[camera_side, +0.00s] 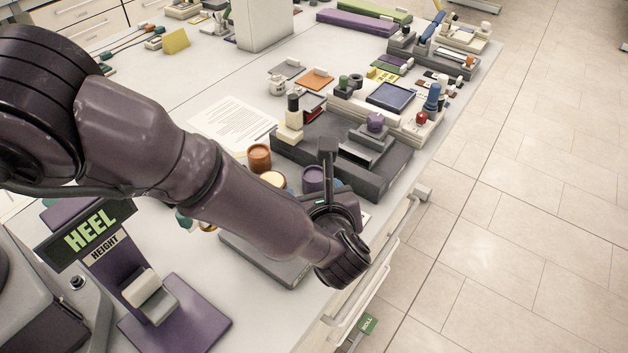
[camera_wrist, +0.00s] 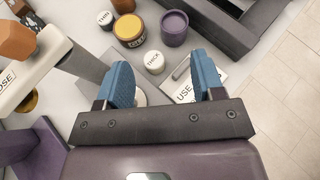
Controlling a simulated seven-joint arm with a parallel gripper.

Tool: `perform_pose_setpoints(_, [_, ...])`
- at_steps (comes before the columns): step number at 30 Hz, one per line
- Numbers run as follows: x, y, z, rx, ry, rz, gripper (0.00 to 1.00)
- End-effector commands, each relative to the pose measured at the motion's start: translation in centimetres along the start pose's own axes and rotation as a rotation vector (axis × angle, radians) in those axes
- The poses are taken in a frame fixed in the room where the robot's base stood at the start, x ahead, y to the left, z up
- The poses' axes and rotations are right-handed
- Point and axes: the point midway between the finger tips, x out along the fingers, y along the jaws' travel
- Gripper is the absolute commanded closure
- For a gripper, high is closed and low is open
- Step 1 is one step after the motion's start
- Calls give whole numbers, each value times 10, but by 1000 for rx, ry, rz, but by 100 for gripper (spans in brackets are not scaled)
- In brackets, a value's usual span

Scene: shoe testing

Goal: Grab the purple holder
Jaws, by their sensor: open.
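A round purple cup-like holder (camera_wrist: 174,27) stands at the top middle of the wrist view. In the side view the purple holder (camera_side: 313,178) is partly hidden beside my forearm, in front of the large grey fixture. My gripper (camera_wrist: 165,85) is open and empty, its two blue pads apart, with the holder ahead of them and not between them. In the side view my gripper (camera_side: 333,205) is over the bench near its front edge, close to the holder; its fingertips are hard to make out there.
A yellow-lidded pot (camera_wrist: 130,30) and small white pots marked THIN (camera_wrist: 105,20) and THICK (camera_wrist: 155,62) stand near the holder. A card (camera_wrist: 205,88) lies by the right pad. A dark grey fixture (camera_side: 385,180) stands behind. A purple HEEL HEIGHT stand (camera_side: 190,325) is at lower left.

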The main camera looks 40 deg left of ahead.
Motion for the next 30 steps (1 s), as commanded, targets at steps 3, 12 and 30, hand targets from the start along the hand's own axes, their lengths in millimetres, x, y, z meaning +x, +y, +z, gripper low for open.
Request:
perform_pose_setpoints(3, [-3,-5,-25,91,-48,-55,38])
perform_pose_setpoints(12, [33,-9,-30,121,-65,-71,38])
perform_pose_setpoints(30, [99,-15,-23,119,-62,-70,38])
